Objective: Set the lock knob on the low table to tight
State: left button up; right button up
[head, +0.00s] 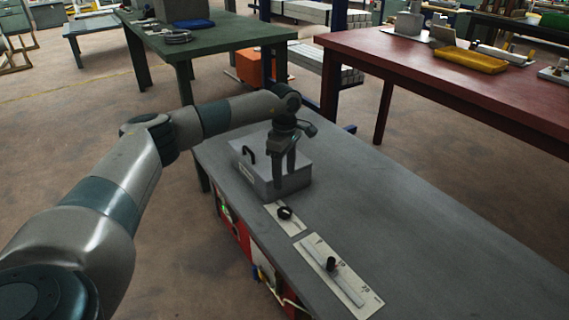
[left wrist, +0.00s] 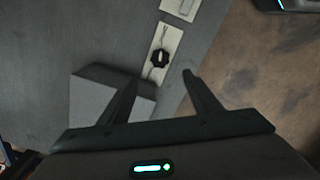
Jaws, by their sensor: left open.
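The lock knob (head: 285,212) is a black round knob on a small white plate (head: 272,207) near the low table's left edge. In the left wrist view the knob (left wrist: 159,57) shows with a raised grip and marks on its plate; I cannot read them. My left gripper (head: 284,180) points down, open and empty, above or just in front of the grey box, beyond the knob. In the left wrist view the gripper (left wrist: 160,76) has its fingers spread, with the knob appearing past the fingertips, apart from them. My right gripper is not in view.
The grey box (head: 243,173) with a black handle stands on the low table (head: 430,240) behind the knob. A white slider plate (head: 318,252) with a black handle (head: 332,265) lies nearer. The table's right side is clear. Green and red tables stand behind.

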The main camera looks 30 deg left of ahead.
pick_arm(q)
jog(key=shift+r, duration=1.4)
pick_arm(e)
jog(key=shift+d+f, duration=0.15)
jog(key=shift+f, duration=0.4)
pick_arm(q)
jog(key=shift+f, duration=0.1)
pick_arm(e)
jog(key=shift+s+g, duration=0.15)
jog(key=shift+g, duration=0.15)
